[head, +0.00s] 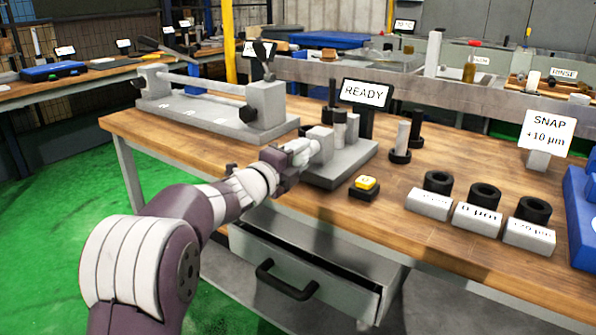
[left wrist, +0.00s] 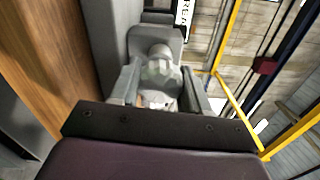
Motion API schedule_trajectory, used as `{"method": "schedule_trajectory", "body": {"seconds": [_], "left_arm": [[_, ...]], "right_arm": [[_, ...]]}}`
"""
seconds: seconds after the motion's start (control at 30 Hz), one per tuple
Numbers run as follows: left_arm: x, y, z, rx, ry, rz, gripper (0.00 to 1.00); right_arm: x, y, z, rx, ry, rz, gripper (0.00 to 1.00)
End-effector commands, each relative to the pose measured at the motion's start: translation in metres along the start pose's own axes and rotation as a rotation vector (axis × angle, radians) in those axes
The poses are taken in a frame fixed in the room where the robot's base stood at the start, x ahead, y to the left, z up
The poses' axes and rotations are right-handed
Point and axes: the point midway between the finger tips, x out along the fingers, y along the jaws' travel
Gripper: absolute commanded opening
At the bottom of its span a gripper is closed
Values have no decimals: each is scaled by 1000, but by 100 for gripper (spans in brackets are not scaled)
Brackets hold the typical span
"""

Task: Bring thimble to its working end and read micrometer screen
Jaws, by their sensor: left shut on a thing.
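The micrometer is a grey block stand (head: 342,168) near the front edge of the wooden bench, with a screen (head: 366,94) behind it that reads "READY". My left gripper (head: 303,152) reaches in from the left to the stand's left side. In the left wrist view, my left gripper's fingers (left wrist: 165,88) close on both sides of the ribbed grey thimble (left wrist: 160,80), in front of the grey stand body (left wrist: 152,38). In the head view the thimble is mostly hidden by the gripper. My right gripper is not in view.
A yellow button (head: 365,183) on a black base stands right of the micrometer. Further right are black rings on labelled grey blocks (head: 478,217) and a "SNAP +10 µm" sign (head: 546,132). A grey fixture (head: 212,112) stands behind left. A drawer (head: 310,274) hangs open below.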

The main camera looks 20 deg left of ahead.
Motion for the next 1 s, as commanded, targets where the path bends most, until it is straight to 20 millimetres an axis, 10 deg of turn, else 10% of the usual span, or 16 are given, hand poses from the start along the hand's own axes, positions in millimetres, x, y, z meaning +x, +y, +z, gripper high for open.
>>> {"method": "schedule_trajectory", "body": {"seconds": [1.0], "left_arm": [[1, 9, -1, 921, 7, 4, 16]], "right_arm": [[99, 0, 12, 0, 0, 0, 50]]}}
